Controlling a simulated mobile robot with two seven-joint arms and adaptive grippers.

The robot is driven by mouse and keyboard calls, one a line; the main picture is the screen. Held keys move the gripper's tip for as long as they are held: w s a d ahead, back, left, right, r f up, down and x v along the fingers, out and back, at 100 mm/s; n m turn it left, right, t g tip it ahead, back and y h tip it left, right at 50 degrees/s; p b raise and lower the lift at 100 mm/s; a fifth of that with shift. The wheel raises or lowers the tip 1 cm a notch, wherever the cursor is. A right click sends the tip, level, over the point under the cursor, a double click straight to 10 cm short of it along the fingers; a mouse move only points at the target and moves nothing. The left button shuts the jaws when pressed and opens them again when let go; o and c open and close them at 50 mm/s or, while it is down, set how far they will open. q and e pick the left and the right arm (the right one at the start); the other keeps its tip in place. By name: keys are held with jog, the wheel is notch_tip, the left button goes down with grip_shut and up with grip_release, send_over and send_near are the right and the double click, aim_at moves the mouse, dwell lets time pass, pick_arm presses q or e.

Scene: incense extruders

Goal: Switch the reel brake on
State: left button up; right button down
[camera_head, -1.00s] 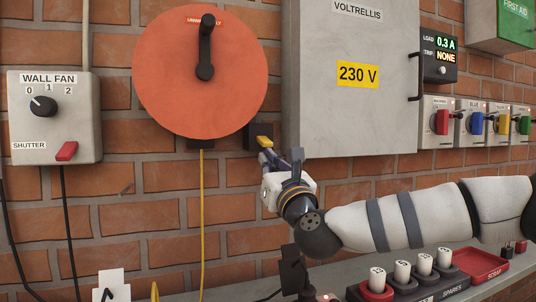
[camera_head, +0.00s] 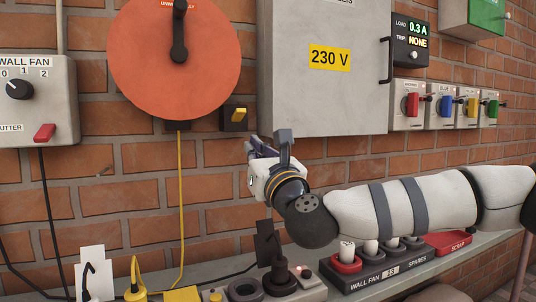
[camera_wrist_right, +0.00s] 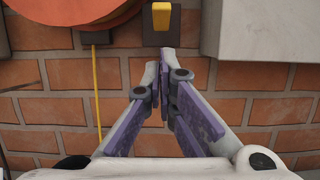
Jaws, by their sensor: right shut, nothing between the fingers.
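The reel brake, by its place, is a small black box with a yellow rocker (camera_head: 239,115), on the brick wall just below and right of the orange reel (camera_head: 175,62). It also shows at the top of the right wrist view (camera_wrist_right: 161,18). I cannot read which way the rocker counts as on. My right gripper (camera_head: 250,146) is shut and empty, a little below and right of the rocker. In the right wrist view its purple-padded fingertips (camera_wrist_right: 167,62) are together below the black box, apart from the rocker. My left gripper is not in view.
A grey 230 V cabinet (camera_head: 330,95) stands out right of the brake. A yellow cord (camera_head: 181,200) hangs from the reel. The wall fan box (camera_head: 35,100) is at left. A shelf below holds sockets, plugs and a spares rack (camera_head: 390,268).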

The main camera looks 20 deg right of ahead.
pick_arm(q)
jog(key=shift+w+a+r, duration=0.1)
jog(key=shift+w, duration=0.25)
pick_arm(e)
jog(key=s, duration=0.2)
jog(key=s+r, duration=0.1)
jog(key=s, duration=0.2)
jog(key=shift+s, duration=0.3)
jog(key=shift+r, duration=0.1)
